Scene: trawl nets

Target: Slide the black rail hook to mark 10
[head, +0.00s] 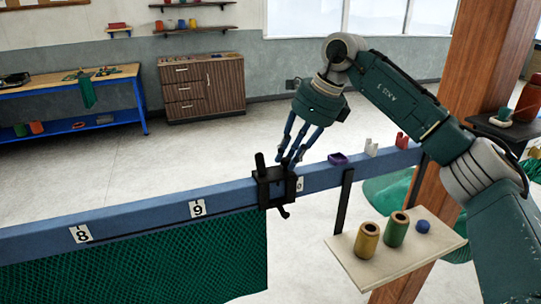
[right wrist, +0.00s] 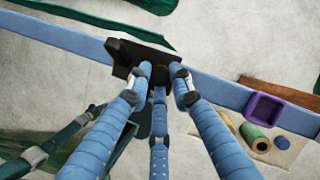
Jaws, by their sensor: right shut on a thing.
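The black rail hook (head: 270,190) sits on the blue rail (head: 140,212), with an upright peg on top and a knob below. It covers part of a white label (head: 300,184), of which only a 0 shows at the hook's right side. Mark 9 (head: 197,209) and mark 8 (head: 80,234) are clear to the left. My right gripper (head: 285,160) reaches down with its blue fingers closed on the hook. In the right wrist view the fingers meet at the black hook (right wrist: 130,55). My left gripper is not visible in the head view.
Farther right on the rail are a purple holder (head: 338,158), a white hook (head: 371,148) and a red hook (head: 401,140). A shelf (head: 370,270) below holds yellow and green spools and a blue ball. Green net (head: 140,265) hangs under the rail's left part.

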